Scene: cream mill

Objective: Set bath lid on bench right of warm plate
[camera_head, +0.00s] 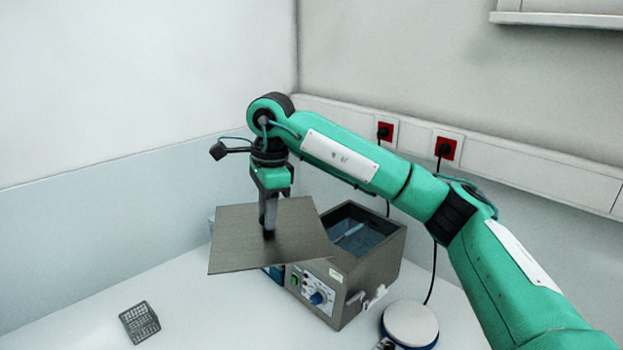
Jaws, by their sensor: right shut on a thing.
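The bath lid (232,245) is a flat dark grey plate with a dark knob near its middle. My right gripper (268,225) points down and is shut on the knob, holding the lid in the air, slightly tilted, over the left part of the water bath. The water bath (355,285) is a grey box with an open top and a control panel with a blue dial; the lid hides its left rear part. The warm plate (410,322) is a round white-topped disc with a blue edge, on the bench right of the bath. My left gripper is not in view.
A small dark wire basket (140,322) stands on the white bench (210,318) at the front left. Red wall sockets (445,149) with black cables are on the back wall. My right arm covers the bench right of the warm plate.

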